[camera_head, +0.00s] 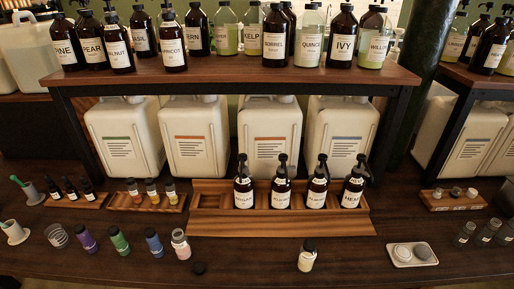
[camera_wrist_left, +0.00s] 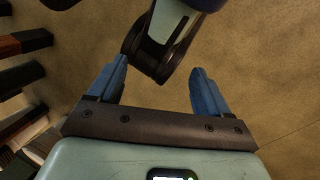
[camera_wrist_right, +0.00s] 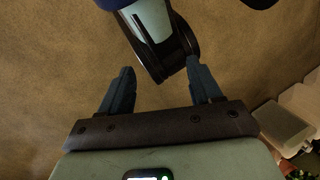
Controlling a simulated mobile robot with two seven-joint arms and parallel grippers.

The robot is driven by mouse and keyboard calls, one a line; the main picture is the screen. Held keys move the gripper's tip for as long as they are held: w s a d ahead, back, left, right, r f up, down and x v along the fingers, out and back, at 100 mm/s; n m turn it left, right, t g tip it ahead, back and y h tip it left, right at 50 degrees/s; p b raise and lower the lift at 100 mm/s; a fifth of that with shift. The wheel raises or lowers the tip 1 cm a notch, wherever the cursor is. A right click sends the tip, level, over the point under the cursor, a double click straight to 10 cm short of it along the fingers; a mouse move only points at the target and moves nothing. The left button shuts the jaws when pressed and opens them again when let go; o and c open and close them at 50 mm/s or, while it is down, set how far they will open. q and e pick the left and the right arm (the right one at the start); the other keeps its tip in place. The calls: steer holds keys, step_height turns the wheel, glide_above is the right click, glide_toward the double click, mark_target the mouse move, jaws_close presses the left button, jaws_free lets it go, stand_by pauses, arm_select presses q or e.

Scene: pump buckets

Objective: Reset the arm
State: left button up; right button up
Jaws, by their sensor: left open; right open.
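My left gripper (camera_wrist_left: 156,92) shows in the left wrist view with its two blue fingers spread and nothing between them. My right gripper (camera_wrist_right: 160,90) shows in the right wrist view, also open and empty. Behind the fingers in both wrist views are a part of my own arm and a plain brown floor. Neither gripper shows in the head view, and neither touches anything.
A dark table (camera_head: 340,262) holds a wooden rack (camera_head: 280,223) with several pump bottles. Several small bottles, including a pink one (camera_head: 181,244) and a cream one (camera_head: 307,256), stand in front. A white tray (camera_head: 399,262) is at right. A shelf (camera_head: 230,79) with bottles stands behind.

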arm_select(q)
step_height(320, 180, up, 15)
steer(key=s+d+g+p, duration=0.1)
steer(key=p, duration=1.4)
steer(key=shift+s+f, duration=0.15)
steer(key=shift+s, duration=0.05)
arm_select(e)
step_height(320, 180, up, 15)
steer(key=s+g, duration=0.1)
steer(key=shift+s+a, duration=0.25)
steer(key=shift+a, duration=0.2)
steer(key=shift+f, duration=0.1)
